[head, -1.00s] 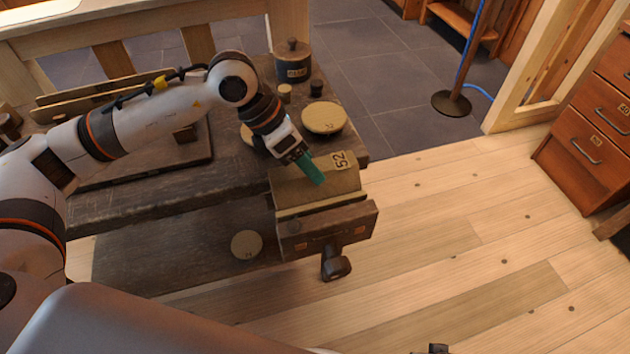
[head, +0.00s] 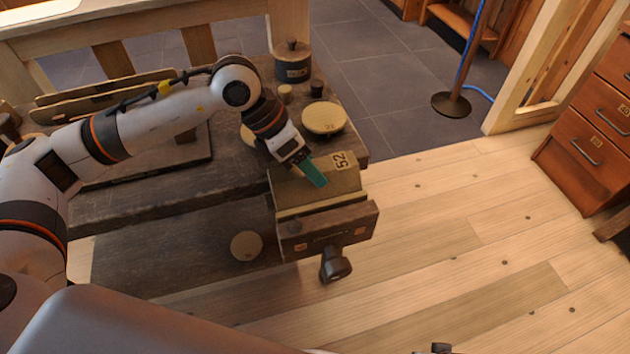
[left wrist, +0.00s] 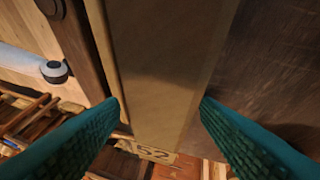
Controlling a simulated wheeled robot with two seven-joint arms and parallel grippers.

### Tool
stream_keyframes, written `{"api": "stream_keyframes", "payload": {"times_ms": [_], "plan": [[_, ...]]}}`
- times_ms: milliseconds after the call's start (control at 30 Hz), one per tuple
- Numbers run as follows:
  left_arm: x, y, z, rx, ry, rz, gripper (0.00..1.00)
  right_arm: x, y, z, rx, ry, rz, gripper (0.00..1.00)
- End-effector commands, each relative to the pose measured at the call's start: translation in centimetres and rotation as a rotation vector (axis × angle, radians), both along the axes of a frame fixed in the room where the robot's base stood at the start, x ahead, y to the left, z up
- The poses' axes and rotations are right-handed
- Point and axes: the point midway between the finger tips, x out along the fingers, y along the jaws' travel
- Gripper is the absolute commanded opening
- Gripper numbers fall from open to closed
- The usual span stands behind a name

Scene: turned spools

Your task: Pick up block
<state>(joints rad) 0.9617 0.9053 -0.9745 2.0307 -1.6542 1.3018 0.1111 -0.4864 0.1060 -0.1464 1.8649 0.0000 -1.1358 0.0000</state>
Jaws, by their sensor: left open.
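The block (head: 300,192) is a tan wooden piece with a "52" label, lying at the near right corner of the workbench against the vise. In the left wrist view the block (left wrist: 155,60) runs down the middle, its label low in the picture. My left gripper (head: 319,182) has green fingers and is over the block, pointing down at it. In the left wrist view the left gripper (left wrist: 160,102) is open, one finger on each side of the block, with gaps showing. Whether a finger touches it, I cannot tell. My right gripper is not seen.
The dark workbench (head: 120,205) carries a round wooden disc (head: 324,118), a dark lidded jar (head: 293,63) and small spools behind the gripper. The vise front (head: 330,232) with its dark handle (head: 336,266) stands at the bench end.

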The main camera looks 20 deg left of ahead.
Motion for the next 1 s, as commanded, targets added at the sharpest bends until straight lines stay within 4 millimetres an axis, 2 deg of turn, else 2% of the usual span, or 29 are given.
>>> {"api": "stream_keyframes", "payload": {"times_ms": [233,400,500,800,867,1000], "plan": [[0.0,0.0,-0.1,-0.001,0.001,0.0,0.57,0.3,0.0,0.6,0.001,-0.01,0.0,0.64],[0.0,0.0,-0.1,0.0,0.0,0.0,0.29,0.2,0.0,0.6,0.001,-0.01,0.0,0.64],[0.0,0.0,0.0,-0.001,-0.001,0.0,0.16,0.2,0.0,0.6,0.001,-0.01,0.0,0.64],[0.1,0.0,0.2,0.0,-0.002,0.001,0.16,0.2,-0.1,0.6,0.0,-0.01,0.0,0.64],[0.1,0.0,0.4,0.0,-0.002,0.001,0.16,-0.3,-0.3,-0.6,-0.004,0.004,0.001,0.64],[0.2,0.0,3.5,-0.002,-0.009,0.001,0.16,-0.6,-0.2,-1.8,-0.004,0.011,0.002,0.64]]}}
